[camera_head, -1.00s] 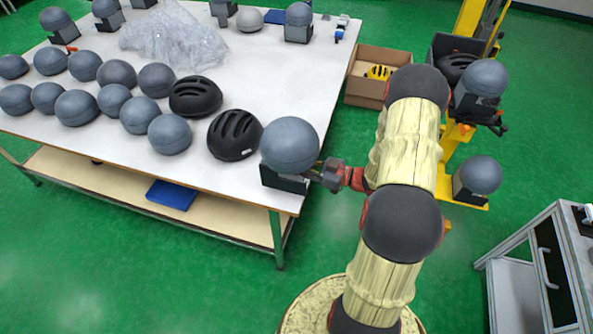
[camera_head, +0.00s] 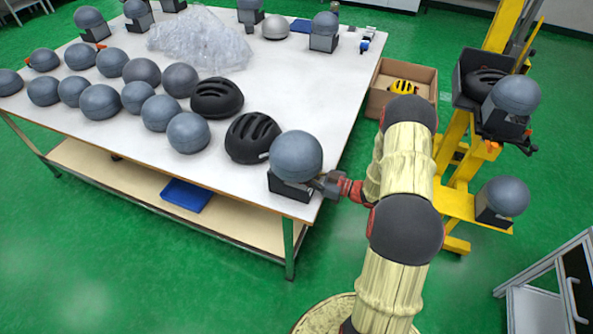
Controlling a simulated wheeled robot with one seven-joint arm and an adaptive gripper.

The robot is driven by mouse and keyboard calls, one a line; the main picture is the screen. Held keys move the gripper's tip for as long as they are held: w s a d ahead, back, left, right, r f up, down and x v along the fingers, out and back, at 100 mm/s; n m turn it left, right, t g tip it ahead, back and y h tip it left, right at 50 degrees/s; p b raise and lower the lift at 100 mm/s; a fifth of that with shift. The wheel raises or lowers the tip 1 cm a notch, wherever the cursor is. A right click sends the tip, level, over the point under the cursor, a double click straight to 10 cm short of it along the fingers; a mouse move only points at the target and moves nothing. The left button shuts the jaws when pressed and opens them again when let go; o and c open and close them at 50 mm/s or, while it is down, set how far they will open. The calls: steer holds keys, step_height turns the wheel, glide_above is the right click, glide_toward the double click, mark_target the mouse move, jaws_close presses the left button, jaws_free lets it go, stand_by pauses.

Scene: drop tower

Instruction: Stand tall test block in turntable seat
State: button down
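No thing in view can be clearly told as the tall test block or the turntable seat. A grey ball-shaped headform on a black block base (camera_head: 290,187) is at the near right corner of the white table, upright. My gripper (camera_head: 322,184) reaches in from the right at the base's right side, touching it or very close. The fingertips are partly hidden and small, so its grip cannot be told. Whether the base rests on the table or hangs just above it is also unclear.
Two black helmets (camera_head: 253,138) and several grey balls (camera_head: 188,132) crowd the white table (camera_head: 290,90) left of my gripper. A yellow tower (camera_head: 456,205) carrying headforms and a cardboard box (camera_head: 384,101) stand right. Green floor lies open between.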

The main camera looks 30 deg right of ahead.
steer(key=shift+f, duration=0.2)
steer(key=c, duration=2.3)
jaws_free()
steer(key=shift+f, duration=0.15)
steer(key=o, duration=0.4)
steer(key=shift+d, duration=0.1)
